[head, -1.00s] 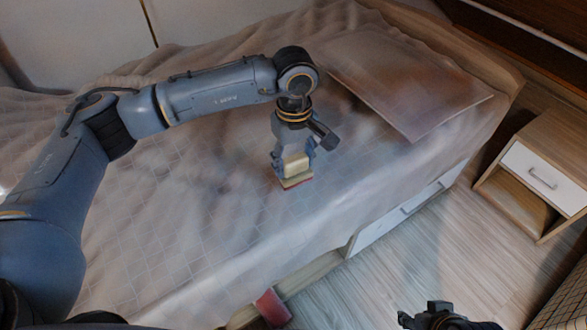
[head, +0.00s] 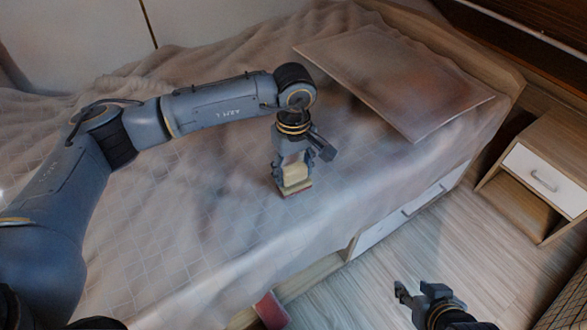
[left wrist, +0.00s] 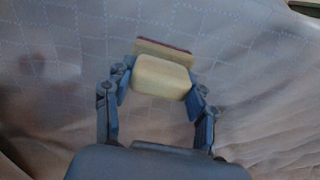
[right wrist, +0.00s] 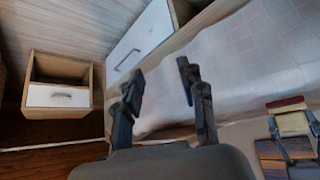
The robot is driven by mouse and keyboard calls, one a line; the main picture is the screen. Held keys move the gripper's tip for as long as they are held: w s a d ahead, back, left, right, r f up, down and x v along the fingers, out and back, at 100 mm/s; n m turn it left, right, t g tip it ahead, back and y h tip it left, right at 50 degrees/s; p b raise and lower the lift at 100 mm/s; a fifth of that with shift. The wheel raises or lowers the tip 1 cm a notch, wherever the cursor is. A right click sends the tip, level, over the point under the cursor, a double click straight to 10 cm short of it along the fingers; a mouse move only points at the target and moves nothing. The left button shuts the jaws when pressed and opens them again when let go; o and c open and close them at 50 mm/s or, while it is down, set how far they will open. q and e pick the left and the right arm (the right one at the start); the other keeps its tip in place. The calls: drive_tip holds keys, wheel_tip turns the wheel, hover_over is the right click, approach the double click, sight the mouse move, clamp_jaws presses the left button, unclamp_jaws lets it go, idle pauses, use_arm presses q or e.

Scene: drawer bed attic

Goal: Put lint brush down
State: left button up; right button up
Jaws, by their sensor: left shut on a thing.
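My left gripper (head: 291,165) is shut on the lint brush (head: 296,173), which has a cream body and a dark red underside. It points down at the bed cover, brush face lowest. Whether the brush touches the cover cannot be told. In the left wrist view the brush (left wrist: 160,77) sits between the two fingers. The right wrist view also shows it (right wrist: 291,119) at the right edge. My right gripper (head: 402,293) is open and empty over the floor beside the bed; its spread fingers show in the right wrist view (right wrist: 160,90).
The bed (head: 180,240) has a wrinkled, checked cover with clear room around the brush. A flat brownish panel (head: 400,80) lies at its far right. A white drawer (head: 405,213) is in the bed's side. A nightstand (head: 545,170) stands right. A red object (head: 271,309) is at the bed's lower edge.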

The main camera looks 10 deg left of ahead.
sight(295, 165)
use_arm(q)
drive_tip(key=o, duration=1.1)
use_arm(e)
drive_tip(key=shift+w+a+r, duration=0.15)
drive_tip(key=shift+w, duration=0.1)
use_arm(q)
drive_tip(key=r, duration=0.1)
drive_tip(key=r+p, duration=0.1)
drive_tip(key=r, duration=0.3)
drive_tip(key=shift+w+d+p, duration=0.1)
drive_tip(key=shift+w+p, duration=0.15)
drive_tip(key=shift+p, duration=0.05)
wheel_tip(295, 165, up, 9)
drive_tip(key=shift+f+p, duration=0.15)
drive_tip(key=shift+p, duration=0.4)
use_arm(e)
drive_tip(key=s+d+f+g+h, duration=0.1)
drive_tip(key=s+d+g, duration=0.1)
drive_tip(key=s, duration=0.5)
drive_tip(key=shift+s+d+g, duration=0.15)
drive_tip(key=shift+d+g, duration=0.05)
drive_tip(key=shift+g, duration=0.7)
